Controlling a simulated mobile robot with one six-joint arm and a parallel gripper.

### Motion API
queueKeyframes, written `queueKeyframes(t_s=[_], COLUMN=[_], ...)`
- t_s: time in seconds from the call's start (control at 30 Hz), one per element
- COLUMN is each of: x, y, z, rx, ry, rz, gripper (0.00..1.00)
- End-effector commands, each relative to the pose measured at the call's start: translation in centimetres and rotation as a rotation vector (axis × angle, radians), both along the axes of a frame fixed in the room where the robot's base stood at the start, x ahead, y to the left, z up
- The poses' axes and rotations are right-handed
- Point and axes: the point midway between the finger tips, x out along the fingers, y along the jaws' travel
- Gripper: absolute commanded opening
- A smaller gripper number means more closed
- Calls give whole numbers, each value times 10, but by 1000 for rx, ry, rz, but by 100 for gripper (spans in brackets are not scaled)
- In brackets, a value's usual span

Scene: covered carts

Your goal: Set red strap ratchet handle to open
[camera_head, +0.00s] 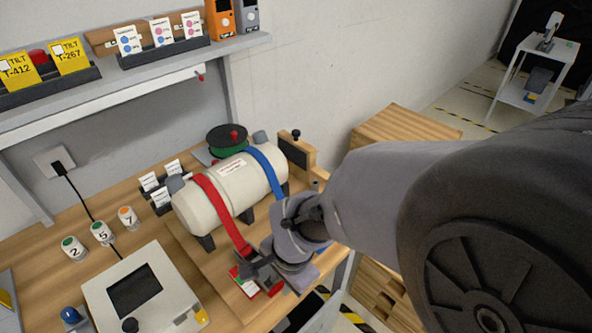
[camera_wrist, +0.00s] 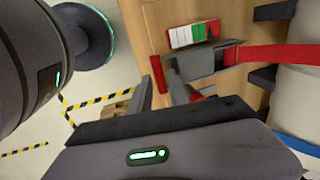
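The red strap (camera_head: 225,215) runs over the white tank (camera_head: 222,190) and down its front to a ratchet at the bench edge. In the wrist view the red strap (camera_wrist: 285,54) enters a grey metal ratchet (camera_wrist: 197,62) from the right. Red ratchet parts show beside it, and a label with white, green and red fields (camera_wrist: 195,33) lies just above. My gripper (camera_head: 260,268) is at the ratchet, its fingers low and close to the red parts. The fingers partly hide the ratchet. I cannot tell whether they are closed on the handle.
A blue strap (camera_head: 266,172) crosses the tank's right side. A control box (camera_head: 142,292) with a dark screen stands left of the ratchet. Numbered canisters (camera_head: 102,232) and a green spool (camera_head: 228,142) are behind. A shelf (camera_head: 130,77) runs above the bench.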

Motion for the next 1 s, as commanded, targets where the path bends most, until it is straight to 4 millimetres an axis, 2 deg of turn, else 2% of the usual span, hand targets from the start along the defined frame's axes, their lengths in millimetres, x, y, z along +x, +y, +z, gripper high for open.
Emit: queueKeyframes(t_s=[0.1,0.23,1.0], x=[0,0,0], y=[0,0,0], z=[1,1,1], rx=[0,0,0], ry=[0,0,0], rz=[0,0,1], gripper=[22,0,0])
